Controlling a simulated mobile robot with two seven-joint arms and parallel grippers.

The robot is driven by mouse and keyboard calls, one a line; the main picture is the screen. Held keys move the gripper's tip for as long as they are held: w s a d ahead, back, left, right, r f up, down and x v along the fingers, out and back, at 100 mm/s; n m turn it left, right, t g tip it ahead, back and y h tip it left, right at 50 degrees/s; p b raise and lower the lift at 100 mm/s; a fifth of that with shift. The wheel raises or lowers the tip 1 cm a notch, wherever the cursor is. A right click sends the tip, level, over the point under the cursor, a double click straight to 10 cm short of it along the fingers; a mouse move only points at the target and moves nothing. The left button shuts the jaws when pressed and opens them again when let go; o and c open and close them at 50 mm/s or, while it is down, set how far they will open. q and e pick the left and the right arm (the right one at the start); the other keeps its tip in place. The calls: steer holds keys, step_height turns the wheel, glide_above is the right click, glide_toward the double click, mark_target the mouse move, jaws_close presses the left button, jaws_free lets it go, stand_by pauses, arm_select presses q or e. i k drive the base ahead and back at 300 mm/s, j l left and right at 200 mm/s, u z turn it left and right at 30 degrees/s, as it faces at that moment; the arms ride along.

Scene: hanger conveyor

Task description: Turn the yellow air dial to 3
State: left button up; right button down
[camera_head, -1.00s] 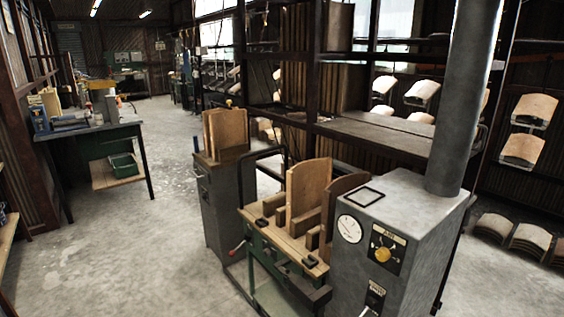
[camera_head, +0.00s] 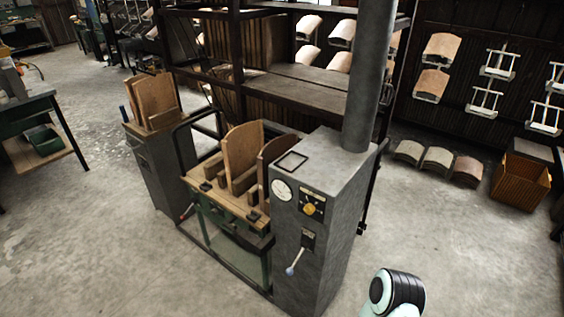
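The yellow air dial (camera_head: 310,209) sits on a dark square plate on the front of a grey machine cabinet (camera_head: 313,267). Its numbers are too small to read, so I cannot tell its setting. A round white gauge (camera_head: 282,190) is left of the dial. A lever with a pale blue-grey knob (camera_head: 291,270) hangs below it. Part of my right arm, white with a black ring, shows at the bottom edge, right of the cabinet and apart from it. Neither of my grippers is in view.
A press table (camera_head: 234,218) with curved wooden boards adjoins the cabinet's left side. A thick grey pipe (camera_head: 369,75) rises from the cabinet top. Curved panels (camera_head: 423,153) and an orange-brown crate (camera_head: 519,182) lie at the right. The floor (camera_head: 440,230) right of the cabinet is clear.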

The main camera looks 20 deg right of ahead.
mark_target(309, 209)
steer(key=i+j+z, duration=0.2)
steer(key=j, duration=0.35)
steer(key=j+z, duration=0.25)
steer(key=j, duration=0.3)
steer(key=j+z, duration=0.2)
steer(key=j, duration=0.4)
steer(key=i, duration=0.05)
